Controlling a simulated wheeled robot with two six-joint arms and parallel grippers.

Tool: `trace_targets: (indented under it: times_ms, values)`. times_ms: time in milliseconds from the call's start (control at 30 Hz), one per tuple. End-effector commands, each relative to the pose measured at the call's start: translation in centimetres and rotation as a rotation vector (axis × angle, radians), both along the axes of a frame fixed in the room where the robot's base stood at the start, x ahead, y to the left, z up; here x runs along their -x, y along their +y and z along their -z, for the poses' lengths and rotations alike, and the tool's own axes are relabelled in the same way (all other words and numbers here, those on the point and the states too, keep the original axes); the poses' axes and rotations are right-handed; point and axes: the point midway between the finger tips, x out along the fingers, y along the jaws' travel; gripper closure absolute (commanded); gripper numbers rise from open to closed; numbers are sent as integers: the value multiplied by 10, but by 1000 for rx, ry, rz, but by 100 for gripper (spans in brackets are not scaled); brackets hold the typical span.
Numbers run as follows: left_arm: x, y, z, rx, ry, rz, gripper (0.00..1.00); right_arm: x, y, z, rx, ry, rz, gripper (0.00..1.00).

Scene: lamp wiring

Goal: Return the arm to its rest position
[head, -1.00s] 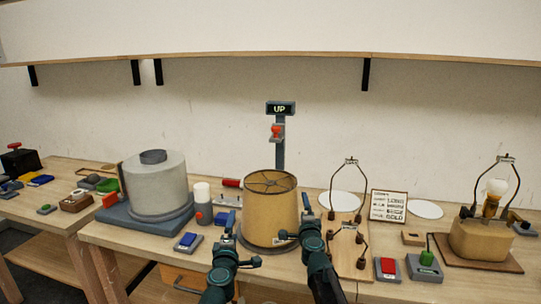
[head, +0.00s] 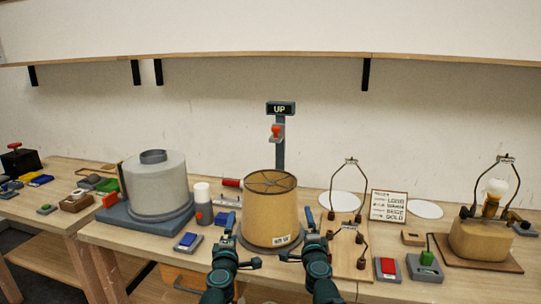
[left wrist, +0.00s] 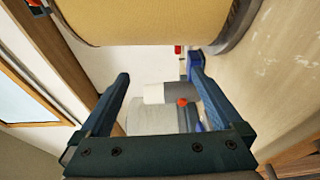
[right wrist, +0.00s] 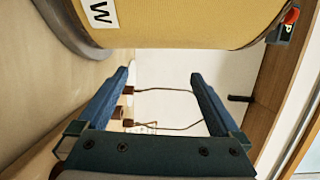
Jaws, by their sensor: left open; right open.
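My left gripper (head: 242,240) is open and empty at the front left of the tan lampshade (head: 271,222). My right gripper (head: 296,238) is open and empty at the lampshade's front right. In the left wrist view, the open fingers (left wrist: 158,92) are apart from the shade (left wrist: 140,22). In the right wrist view, the open fingers (right wrist: 157,85) are also clear of the shade (right wrist: 185,22), whose white label shows a "W".
A grey cylinder (head: 156,185) stands on a blue base at left. Wire harp frames (head: 348,190) are on a board to the right. A lamp with a bulb (head: 481,238) stands far right. Red (head: 388,267) and green (head: 425,262) button boxes sit near the front edge.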

Motion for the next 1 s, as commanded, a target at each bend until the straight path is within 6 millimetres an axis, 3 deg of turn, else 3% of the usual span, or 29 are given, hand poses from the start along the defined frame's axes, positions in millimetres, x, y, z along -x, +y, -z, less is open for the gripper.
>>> trace_targets:
  times_ms: [33,467,1000]
  values:
    - [0,0,0,0,0,0,0,-17,0,0,0,0,0,0]
    - [0,0,0,0,0,0,0,-99,0,0,0,0,0,0]
    - [-108,0,0,-1,-1,-1,0,-92,0,0,0,0,0,0]
